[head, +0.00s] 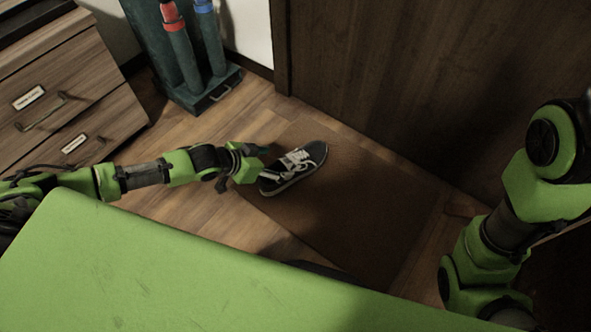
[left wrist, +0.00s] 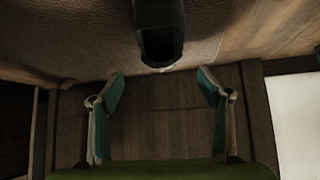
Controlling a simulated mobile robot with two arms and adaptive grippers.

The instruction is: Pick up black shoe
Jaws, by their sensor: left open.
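The black shoe (head: 296,167) with white laces and a pale sole lies on the brown mat (head: 350,215), in the middle of the head view. My left gripper (head: 265,163) is at the shoe's left side in the head view, very close to it; contact cannot be told. In the left wrist view the gripper (left wrist: 160,95) is open, its two green fingers apart and nothing between the tips. The dark shoe (left wrist: 160,35) shows at the top of that view, beyond the fingertips. My right gripper is not in view; only its arm shows at the right.
A wooden drawer cabinet (head: 65,95) stands at the left. A dark rack (head: 212,92) holding tubes with red and blue tops stands behind the mat, by the wall. A dark wooden door (head: 430,75) rises behind the mat. The mat's right part is clear.

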